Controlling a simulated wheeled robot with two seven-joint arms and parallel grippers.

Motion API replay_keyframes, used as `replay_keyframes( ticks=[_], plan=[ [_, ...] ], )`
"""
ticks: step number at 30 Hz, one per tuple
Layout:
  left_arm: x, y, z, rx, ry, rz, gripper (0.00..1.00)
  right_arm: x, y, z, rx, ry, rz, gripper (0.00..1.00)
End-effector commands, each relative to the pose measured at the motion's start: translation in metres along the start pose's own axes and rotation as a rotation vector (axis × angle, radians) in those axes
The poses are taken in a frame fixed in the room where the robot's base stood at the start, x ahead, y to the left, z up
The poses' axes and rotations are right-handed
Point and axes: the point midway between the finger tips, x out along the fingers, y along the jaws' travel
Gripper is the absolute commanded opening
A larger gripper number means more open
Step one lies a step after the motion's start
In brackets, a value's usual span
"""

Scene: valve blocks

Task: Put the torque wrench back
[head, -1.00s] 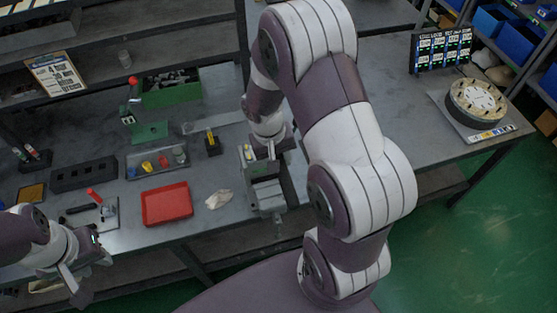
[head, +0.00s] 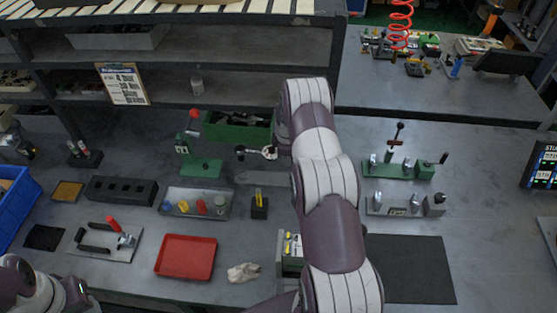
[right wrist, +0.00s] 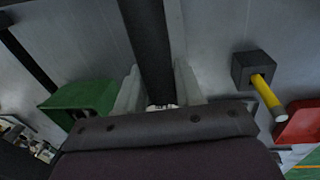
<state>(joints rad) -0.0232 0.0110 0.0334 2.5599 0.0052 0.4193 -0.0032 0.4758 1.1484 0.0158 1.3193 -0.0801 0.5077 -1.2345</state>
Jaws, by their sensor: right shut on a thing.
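My right gripper (right wrist: 158,95) is shut on the dark shaft of the torque wrench (right wrist: 147,40), which runs up between its two pale fingers in the right wrist view. In the head view, the right gripper (head: 268,153) is small and partly hidden by my arm, above the table in front of the green bin. A dark end of the wrench (head: 240,153) sticks out to its left. A flat grey strip (head: 262,178) lies on the table just below it. My left gripper (head: 84,297) is at the bottom left corner, largely cut off, its opening unclear.
The green bin (head: 238,127) stands behind. A black block with a yellow-handled tool (head: 259,205), a parts tray (head: 195,203) and a red tray (head: 186,257) are nearer. A vise (head: 290,250) is partly hidden by my right arm. A dark mat (head: 418,270) lies clear at right.

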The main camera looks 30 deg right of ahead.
Motion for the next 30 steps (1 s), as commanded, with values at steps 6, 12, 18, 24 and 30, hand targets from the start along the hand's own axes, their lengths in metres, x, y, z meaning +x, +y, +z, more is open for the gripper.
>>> replay_keyframes(
  ticks=[6, 12, 18, 24, 30],
  plan=[
    [0.002, 0.000, 0.000, 0.000, 0.000, 0.000, 0.35, 0.007, 0.006, 0.004, -0.045, 0.007, 0.002, 0.00],
    [0.002, 0.000, 0.000, 0.000, 0.000, 0.000, 0.35, 0.007, 0.006, 0.004, -0.044, 0.007, 0.002, 0.00],
    [0.011, 0.000, 0.001, 0.000, 0.000, 0.000, 0.35, 0.013, 0.005, 0.004, -0.045, 0.008, 0.002, 0.00],
    [0.030, 0.000, 0.004, 0.000, 0.000, 0.000, 0.35, 0.036, 0.001, 0.004, -0.045, 0.008, 0.002, 0.00],
    [0.046, 0.000, 0.006, 0.000, 0.000, 0.000, 0.35, 0.056, -0.002, 0.004, -0.045, 0.008, 0.003, 0.00]
  ],
)
